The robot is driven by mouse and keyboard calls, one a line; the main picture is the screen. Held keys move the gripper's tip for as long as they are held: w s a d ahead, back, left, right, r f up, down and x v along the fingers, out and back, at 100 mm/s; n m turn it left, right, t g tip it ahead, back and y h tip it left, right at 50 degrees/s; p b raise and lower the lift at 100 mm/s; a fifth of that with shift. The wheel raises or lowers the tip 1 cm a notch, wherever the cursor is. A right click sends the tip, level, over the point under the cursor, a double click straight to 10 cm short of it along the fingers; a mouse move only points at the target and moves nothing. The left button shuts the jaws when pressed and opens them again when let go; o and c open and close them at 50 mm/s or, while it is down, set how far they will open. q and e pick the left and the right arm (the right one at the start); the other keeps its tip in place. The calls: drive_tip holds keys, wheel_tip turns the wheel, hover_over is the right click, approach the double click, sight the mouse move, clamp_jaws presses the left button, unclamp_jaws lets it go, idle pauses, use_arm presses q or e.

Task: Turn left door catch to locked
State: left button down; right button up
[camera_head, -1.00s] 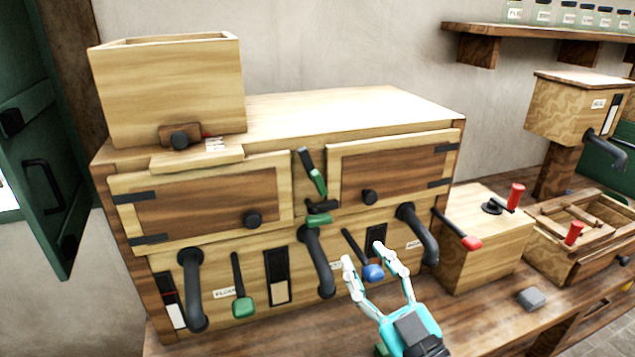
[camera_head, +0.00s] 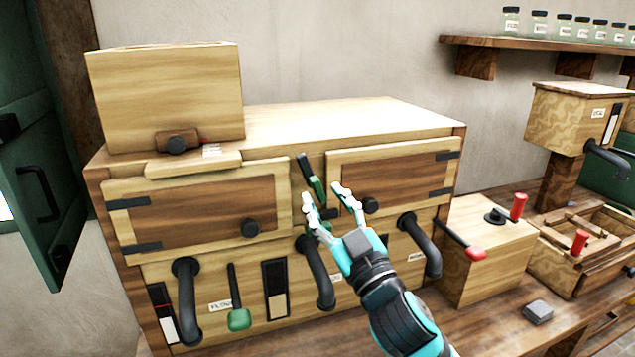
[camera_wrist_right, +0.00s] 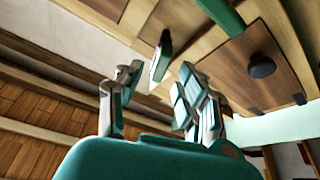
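A wooden cabinet has a left door (camera_head: 195,208) and a right door (camera_head: 415,180), both closed. Between them, on the centre post, is an upper catch (camera_head: 312,180), a lever with a black part and a green end, slanting down to the right. The lower catch is mostly hidden behind my right gripper in the head view. My right gripper (camera_head: 324,191) is open, its fingers spread just in front of the post below the upper catch. In the wrist view, a black-and-green lever (camera_wrist_right: 161,55) shows beyond the open fingertips (camera_wrist_right: 158,76). My left gripper is out of view.
Below the doors are curved black pipes (camera_head: 187,300) and a green-ended lever (camera_head: 238,318). The left door's round knob (camera_head: 250,228) and the right door's knob (camera_head: 371,205) stick out. A box with red-handled levers (camera_head: 484,250) stands at right.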

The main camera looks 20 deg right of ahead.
sight(320, 192)
drive_tip(key=shift+p+x, duration=0.3)
drive_tip(key=shift+x, duration=1.55)
clamp_jaws()
